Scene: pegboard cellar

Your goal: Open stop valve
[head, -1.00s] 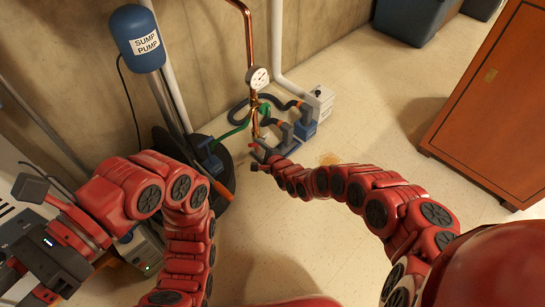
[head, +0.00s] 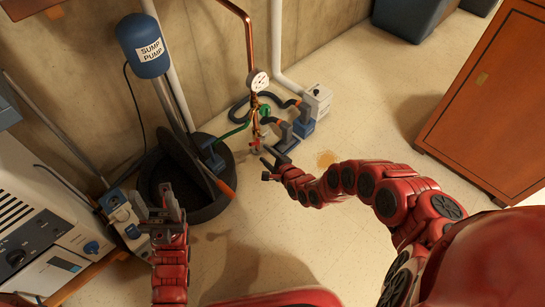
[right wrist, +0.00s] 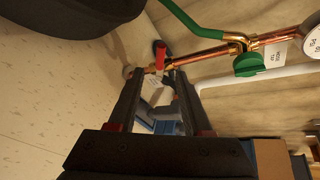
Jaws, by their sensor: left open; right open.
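A copper pipe (head: 249,40) runs down the wall past a round gauge (head: 258,81). Low on it are a green valve (head: 264,111) with a green hose and, below, a small red handle (head: 256,143). The right wrist view shows the red handle (right wrist: 163,54) on the pipe and the green valve (right wrist: 249,65) further right. My right gripper (head: 268,164) is open and empty, just short of the red handle. In its wrist view the red handle appears beyond and between its fingertips (right wrist: 154,76); no contact is clear. My left gripper (head: 171,208) is open and empty at lower left.
A black sump basin (head: 225,194) and blue sump pump tank (head: 143,46) stand left of the pipe. A small blue pump (head: 303,128) sits to its right. A white machine (head: 30,225) is at far left, a wooden cabinet (head: 485,90) at right.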

